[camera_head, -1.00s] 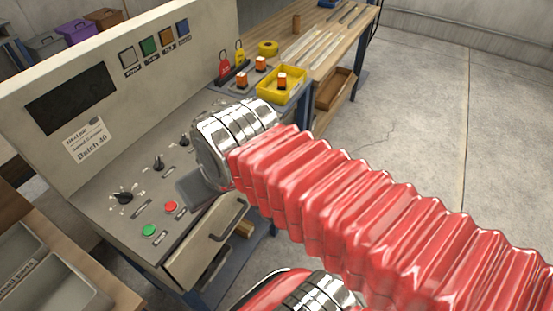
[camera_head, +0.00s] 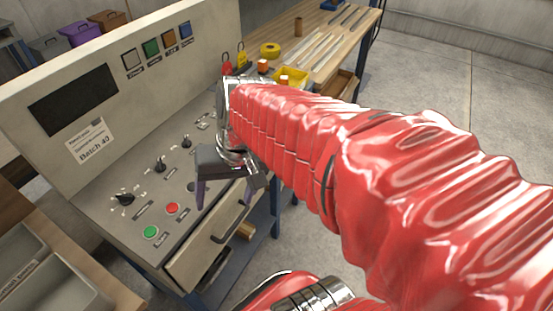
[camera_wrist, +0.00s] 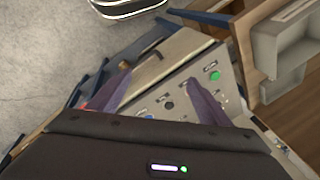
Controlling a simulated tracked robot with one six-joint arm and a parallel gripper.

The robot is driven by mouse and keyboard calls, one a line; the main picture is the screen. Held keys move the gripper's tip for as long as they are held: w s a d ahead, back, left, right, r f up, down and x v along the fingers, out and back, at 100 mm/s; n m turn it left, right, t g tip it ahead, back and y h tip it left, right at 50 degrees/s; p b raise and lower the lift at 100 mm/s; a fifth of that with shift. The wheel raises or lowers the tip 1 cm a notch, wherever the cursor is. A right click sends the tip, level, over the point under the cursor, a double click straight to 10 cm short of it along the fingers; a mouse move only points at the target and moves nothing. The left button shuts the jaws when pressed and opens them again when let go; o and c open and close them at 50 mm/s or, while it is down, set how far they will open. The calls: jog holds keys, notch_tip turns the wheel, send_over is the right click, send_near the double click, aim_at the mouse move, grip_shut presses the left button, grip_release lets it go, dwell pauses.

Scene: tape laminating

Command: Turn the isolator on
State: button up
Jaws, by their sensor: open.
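The grey sloping control panel (camera_head: 130,225) carries black rotary knobs at its left (camera_head: 124,199), middle (camera_head: 160,165) and back (camera_head: 186,142). It also has a green button (camera_head: 151,232) and a red button (camera_head: 172,208). I cannot tell which control is the isolator; labels are too small to read and my arm hides the panel's right part. My gripper (camera_head: 226,192) is open and empty, fingers pointing down, over the panel's right front edge. In the wrist view the panel lies beyond the open fingers (camera_wrist: 160,80), with the green button (camera_wrist: 214,76) near the right finger.
An upright board with a black screen (camera_head: 73,99) and coloured squares rises behind the panel. A drawer with a handle (camera_head: 229,222) is below its front. A yellow bin (camera_head: 291,76) and padlocks (camera_head: 227,68) stand beyond my arm. Grey trays (camera_head: 30,270) are at lower left.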

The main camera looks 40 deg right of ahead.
jog(key=w+d+f+m+t+y, duration=0.2)
jog(key=w+d+f+m+y, duration=0.15)
jog(key=d+f+m, duration=0.3)
jog(key=w+d+f+m+t+y, duration=0.1)
jog(key=w+d+f+m+y, duration=0.2)
jog(key=d+f+m+y, duration=0.35)
jog(key=s+d+f+m+t+h, duration=0.3)
jog(key=d+f+m+t, duration=0.2)
jog(key=d, duration=0.5)
jog(key=s+d+f+m+t+h, duration=0.2)
jog(key=d+f+m+t, duration=0.4)
jog(key=d+m, duration=0.3)
jog(key=shift+s+d+t+h, duration=0.4)
jog(key=shift+s+d, duration=0.05)
jog(key=shift+d, duration=0.65)
jog(key=shift+w+a+r, duration=0.1)
jog(key=x, duration=1.3)
jog(key=shift+w, duration=0.35)
jog(key=shift+c, duration=0.6)
